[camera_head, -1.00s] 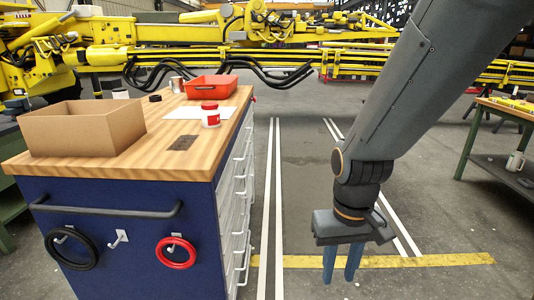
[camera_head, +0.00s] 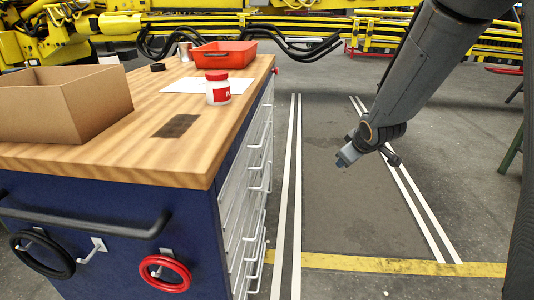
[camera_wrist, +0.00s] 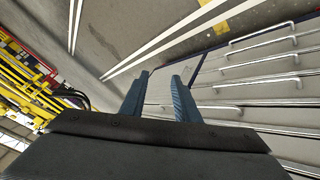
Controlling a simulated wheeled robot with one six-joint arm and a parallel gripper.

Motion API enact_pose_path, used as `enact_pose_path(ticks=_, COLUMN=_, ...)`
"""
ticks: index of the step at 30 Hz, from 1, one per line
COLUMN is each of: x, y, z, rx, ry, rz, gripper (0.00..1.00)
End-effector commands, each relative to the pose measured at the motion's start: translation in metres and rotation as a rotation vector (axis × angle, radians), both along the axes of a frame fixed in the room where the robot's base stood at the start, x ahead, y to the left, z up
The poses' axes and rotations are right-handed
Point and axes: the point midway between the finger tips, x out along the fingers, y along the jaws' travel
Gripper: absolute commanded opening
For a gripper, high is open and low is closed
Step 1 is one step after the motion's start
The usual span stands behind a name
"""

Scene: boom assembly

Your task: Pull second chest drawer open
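The chest (camera_head: 235,225) is a blue cabinet with a wooden top. Its pale grey drawers, with bar handles, face right and show at a steep angle. The drawer fronts look flush; which handle belongs to the second drawer is hard to tell. In the wrist view the drawer fronts (camera_wrist: 290,70) and several handles (camera_wrist: 262,38) lie to the right of my fingers. My gripper (camera_wrist: 158,95) is open, with two blue fingers apart and nothing between them. In the head view my gripper (camera_head: 344,160) hangs over the floor right of the chest, clear of the handles.
On the chest top are a cardboard box (camera_head: 60,100), a red tray (camera_head: 223,56), a white-and-red jar (camera_head: 218,90) and a dark pad (camera_head: 177,126). A black side bar (camera_head: 85,220) and hung rings (camera_head: 166,272) are on the near end. Floor right of the drawers is clear.

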Motion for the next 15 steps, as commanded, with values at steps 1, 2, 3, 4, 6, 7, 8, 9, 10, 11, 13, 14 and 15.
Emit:
enact_pose_path(ticks=1, x=0.041, y=0.011, z=-0.015, rx=-0.028, ry=-0.089, rz=0.096, gripper=0.29)
enact_pose_path(ticks=2, x=0.064, y=0.019, z=-0.017, rx=-0.046, ry=-0.151, rz=0.160, gripper=0.29)
enact_pose_path(ticks=3, x=0.091, y=0.031, z=-0.020, rx=-0.069, ry=-0.233, rz=0.244, gripper=0.29)
enact_pose_path(ticks=4, x=0.109, y=0.041, z=-0.022, rx=-0.085, ry=-0.294, rz=0.307, gripper=0.29)
enact_pose_path(ticks=6, x=0.146, y=0.067, z=-0.027, rx=-0.120, ry=-0.440, rz=0.452, gripper=0.29)
enact_pose_path(ticks=7, x=0.158, y=0.078, z=-0.030, rx=-0.132, ry=-0.502, rz=0.513, gripper=0.29)
enact_pose_path(ticks=8, x=0.169, y=0.090, z=-0.033, rx=-0.144, ry=-0.565, rz=0.573, gripper=0.29)
enact_pose_path(ticks=9, x=0.181, y=0.106, z=-0.038, rx=-0.156, ry=-0.649, rz=0.652, gripper=0.29)
enact_pose_path(ticks=10, x=0.187, y=0.117, z=-0.042, rx=-0.164, ry=-0.712, rz=0.709, gripper=0.29)
enact_pose_path(ticks=11, x=0.192, y=0.128, z=-0.046, rx=-0.171, ry=-0.775, rz=0.765, gripper=0.29)
enact_pose_path(ticks=13, x=0.197, y=0.151, z=-0.057, rx=-0.179, ry=-0.912, rz=0.880, gripper=0.29)
enact_pose_path(ticks=14, x=0.197, y=0.159, z=-0.061, rx=-0.179, ry=-0.968, rz=0.924, gripper=0.29)
enact_pose_path(ticks=15, x=0.195, y=0.168, z=-0.068, rx=-0.178, ry=-1.036, rz=0.977, gripper=0.29)
